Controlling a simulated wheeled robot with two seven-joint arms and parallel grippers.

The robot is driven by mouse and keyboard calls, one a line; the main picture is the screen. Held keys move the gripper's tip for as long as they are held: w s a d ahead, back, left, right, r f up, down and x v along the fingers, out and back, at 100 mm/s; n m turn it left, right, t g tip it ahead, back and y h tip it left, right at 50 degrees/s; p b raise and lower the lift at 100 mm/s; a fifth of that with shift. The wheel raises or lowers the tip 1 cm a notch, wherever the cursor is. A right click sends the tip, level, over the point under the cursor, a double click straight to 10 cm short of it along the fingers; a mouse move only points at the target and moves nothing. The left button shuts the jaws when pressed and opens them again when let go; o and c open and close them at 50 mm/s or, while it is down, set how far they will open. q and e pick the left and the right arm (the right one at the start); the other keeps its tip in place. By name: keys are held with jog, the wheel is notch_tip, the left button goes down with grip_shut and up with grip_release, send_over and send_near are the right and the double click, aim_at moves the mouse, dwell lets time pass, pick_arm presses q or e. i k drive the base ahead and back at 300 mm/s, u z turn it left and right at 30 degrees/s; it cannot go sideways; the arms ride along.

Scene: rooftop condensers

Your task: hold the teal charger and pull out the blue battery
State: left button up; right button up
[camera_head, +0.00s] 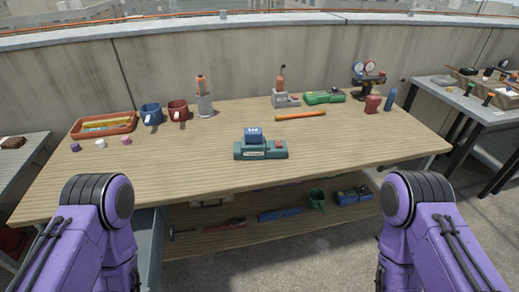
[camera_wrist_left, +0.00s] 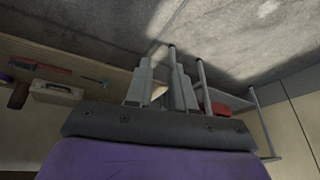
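The teal charger (camera_head: 247,152) sits on the wooden table near its middle, with a light label on its front and a red part at its right end. The blue battery (camera_head: 254,135) stands upright in the top of the charger, left of the red part. My left gripper (camera_wrist_left: 161,75) shows in the left wrist view, with a gap between its two fingers and nothing held. It is low, away from the charger. In the head view only my purple arm links show at both lower sides. My right gripper is out of view.
An orange tray (camera_head: 104,125), blue mug (camera_head: 152,114) and red mug (camera_head: 178,111) stand back left. A green tool (camera_head: 324,98) and an orange stick (camera_head: 300,115) lie behind the charger. The tabletop around the charger is clear. A lower shelf (camera_head: 250,233) holds tools.

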aim_at(252, 135)
jog(key=u, duration=0.05)
jog(key=k, duration=0.5)
jog(key=z, duration=1)
jog(key=i, duration=1.1)
jog(key=u, duration=0.5)
